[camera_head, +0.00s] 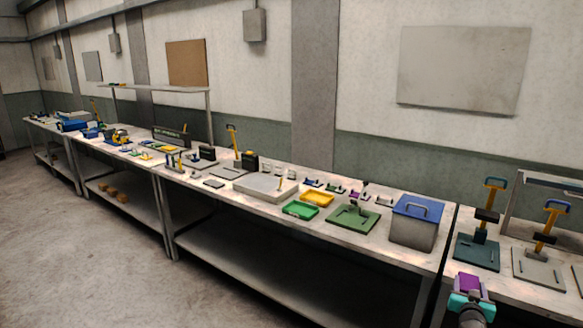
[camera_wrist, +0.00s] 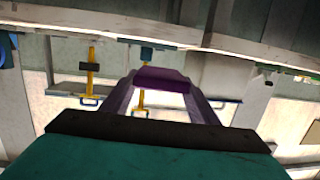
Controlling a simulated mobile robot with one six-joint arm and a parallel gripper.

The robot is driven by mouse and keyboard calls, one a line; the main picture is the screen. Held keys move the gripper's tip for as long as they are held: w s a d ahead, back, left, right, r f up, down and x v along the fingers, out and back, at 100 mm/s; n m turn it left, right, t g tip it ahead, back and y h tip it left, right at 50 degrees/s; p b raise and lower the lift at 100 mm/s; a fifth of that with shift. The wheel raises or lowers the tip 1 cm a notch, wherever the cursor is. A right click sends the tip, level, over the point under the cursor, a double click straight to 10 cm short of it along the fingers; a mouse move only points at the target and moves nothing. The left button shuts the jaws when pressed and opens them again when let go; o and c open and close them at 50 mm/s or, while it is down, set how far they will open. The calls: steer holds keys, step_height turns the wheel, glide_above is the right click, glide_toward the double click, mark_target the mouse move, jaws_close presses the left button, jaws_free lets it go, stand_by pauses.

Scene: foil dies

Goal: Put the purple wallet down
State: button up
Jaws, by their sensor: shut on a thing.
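The purple wallet (camera_head: 469,286) is at the lower right of the head view, held at the end of my arm in front of the workbench. It also shows in the wrist view as a dark purple block (camera_wrist: 162,79) between the fingers. My gripper (camera_head: 469,292), with a teal body, is shut on it. In the wrist view my gripper (camera_wrist: 163,88) has its two dark fingers reaching to either side of the wallet. The wallet appears clear of any surface. Its underside is hidden.
A long workbench (camera_head: 385,258) runs along the wall. Near my gripper stand a green press with an orange handle (camera_head: 478,250), a grey press (camera_head: 540,265) and a blue-lidded bin (camera_head: 415,228). Green (camera_head: 300,210) and yellow (camera_head: 317,199) trays lie further left. Some bare benchtop shows beside the bin.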

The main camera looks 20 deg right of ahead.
steer(key=w+a+r+n+t+y+b, duration=0.2)
steer(key=w+a+n+t+y, duration=0.15)
steer(key=w+a, duration=1.2)
steer(key=w+a+r+n+t+y+b, duration=0.1)
steer(key=w+a+r+n+y, duration=0.25)
steer(key=a, duration=0.65)
steer(key=w+a+n+t+y+b, duration=0.15)
steer(key=w+a+y, duration=0.25)
steer(key=w+a, duration=0.45)
steer(key=s+a+n+g+y, duration=0.2)
steer(key=a+n+y, duration=0.3)
steer(key=a, duration=0.9)
steer(key=s+a+n+g+y, duration=0.2)
steer(key=a+n+y, duration=0.3)
steer(key=a, duration=0.8)
steer(key=s+a+f+n+g+y, duration=0.2)
steer(key=s+a+f+g+y, duration=0.1)
steer(key=s+a, duration=0.3)
steer(key=shift+y+b, duration=0.4)
steer(key=shift+y, duration=0.3)
